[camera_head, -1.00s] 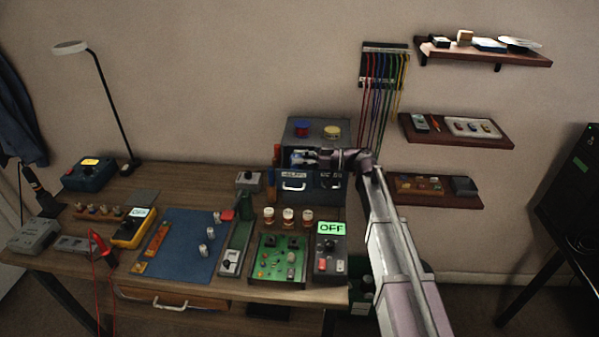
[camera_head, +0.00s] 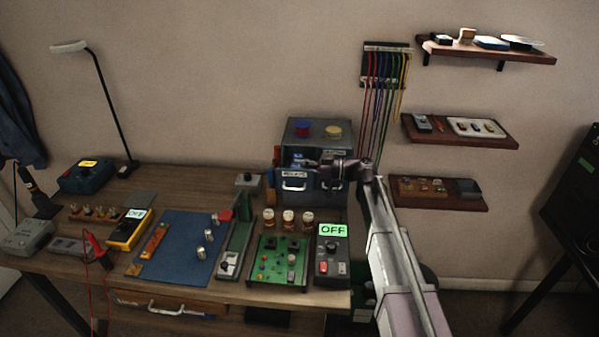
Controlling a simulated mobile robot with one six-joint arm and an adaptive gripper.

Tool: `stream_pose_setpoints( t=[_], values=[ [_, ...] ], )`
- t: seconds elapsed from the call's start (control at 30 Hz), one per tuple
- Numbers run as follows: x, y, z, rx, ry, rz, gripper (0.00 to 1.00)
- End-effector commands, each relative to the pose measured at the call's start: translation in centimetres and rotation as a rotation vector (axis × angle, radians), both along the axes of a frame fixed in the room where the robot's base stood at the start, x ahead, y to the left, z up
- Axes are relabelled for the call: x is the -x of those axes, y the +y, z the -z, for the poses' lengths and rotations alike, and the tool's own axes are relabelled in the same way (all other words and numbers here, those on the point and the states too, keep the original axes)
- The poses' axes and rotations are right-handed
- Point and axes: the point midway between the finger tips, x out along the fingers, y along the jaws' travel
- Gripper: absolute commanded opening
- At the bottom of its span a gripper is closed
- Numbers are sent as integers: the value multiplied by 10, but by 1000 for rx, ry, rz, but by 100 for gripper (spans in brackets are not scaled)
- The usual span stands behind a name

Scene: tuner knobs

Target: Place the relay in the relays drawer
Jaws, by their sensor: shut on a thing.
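The relays drawer (camera_head: 295,185), with a white label and a pale handle, is at the left of the dark blue-grey cabinet (camera_head: 330,143) at the back of the desk. It looks pulled out, its inside partly visible. My gripper (camera_head: 306,163) reaches in from the right, low over the drawer's opening. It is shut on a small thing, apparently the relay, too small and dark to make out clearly. I cannot tell whether it touches the drawer's inside.
A second drawer (camera_head: 331,184) is beside it, partly under my arm. Coloured wires (camera_head: 381,100) hang behind my arm. A green board (camera_head: 278,260) and an OFF meter (camera_head: 332,250) stand in front. Wall shelves (camera_head: 460,131) are at right.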

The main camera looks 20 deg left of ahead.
Motion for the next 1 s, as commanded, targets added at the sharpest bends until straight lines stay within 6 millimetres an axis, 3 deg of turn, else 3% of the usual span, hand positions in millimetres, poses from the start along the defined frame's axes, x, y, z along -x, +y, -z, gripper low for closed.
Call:
stream_pose_setpoints(
  t=[0.47,0.5,0.53,1.0],
  values=[
    [0,-1,4,0,0,1,0],
    [0,-1,4,0,0,1,44],
    [0,-1,4,0,0,1,53],
    [-1,-1,2,0,0,2,56]
  ],
)
